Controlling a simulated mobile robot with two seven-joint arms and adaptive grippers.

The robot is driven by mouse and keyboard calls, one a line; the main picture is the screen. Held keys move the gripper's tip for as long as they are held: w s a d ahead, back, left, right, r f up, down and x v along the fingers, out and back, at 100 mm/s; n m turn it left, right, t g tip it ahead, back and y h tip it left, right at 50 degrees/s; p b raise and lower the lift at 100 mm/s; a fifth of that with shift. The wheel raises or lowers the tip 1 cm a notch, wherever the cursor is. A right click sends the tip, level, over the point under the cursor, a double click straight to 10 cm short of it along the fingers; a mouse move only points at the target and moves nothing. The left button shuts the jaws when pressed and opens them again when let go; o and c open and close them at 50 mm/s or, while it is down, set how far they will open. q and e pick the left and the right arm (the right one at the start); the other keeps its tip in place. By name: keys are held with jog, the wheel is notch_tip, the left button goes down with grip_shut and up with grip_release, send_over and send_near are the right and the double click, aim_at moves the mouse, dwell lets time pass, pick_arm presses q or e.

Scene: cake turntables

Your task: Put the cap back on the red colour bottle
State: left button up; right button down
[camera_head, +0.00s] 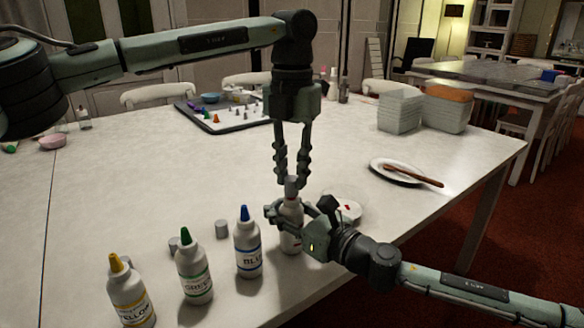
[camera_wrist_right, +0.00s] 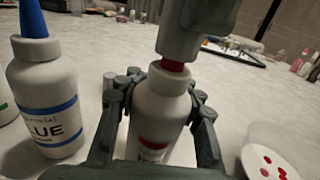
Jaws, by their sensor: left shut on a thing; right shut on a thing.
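The red colour bottle (camera_head: 291,240) stands upright on the table, white with a red band, which shows in the right wrist view (camera_wrist_right: 152,145). My right gripper (camera_head: 290,213) is shut around its body from the right side. My left gripper (camera_head: 291,180) points down from above and is shut on the grey cap (camera_head: 291,187). In the right wrist view the cap (camera_wrist_right: 196,28) sits over the red nozzle (camera_wrist_right: 173,66), hiding its tip. A short red part shows between the cap and the bottle's white collar. The cap looks slightly tilted there.
The blue (camera_head: 248,262), green (camera_head: 196,285) and yellow (camera_head: 132,305) bottles stand uncapped to the left, with loose grey caps (camera_head: 222,228) behind them. A white saucer with red drops (camera_head: 351,204) lies right of the red bottle. A plate with a brown utensil (camera_head: 385,166) is farther right.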

pick_arm(q)
jog(key=shift+f, duration=0.3)
jog(key=m, duration=0.6)
jog(key=shift+m, duration=0.4)
jog(key=m, duration=0.7)
jog(key=shift+s, duration=0.1)
jog(key=m, duration=0.7)
jog(key=shift+s+m, duration=0.1)
jog(key=shift+m, duration=0.2)
jog(key=m, duration=0.7)
jog(key=o, duration=0.7)
jog(key=shift+o, duration=0.2)
notch_tip(320, 180, up, 12)
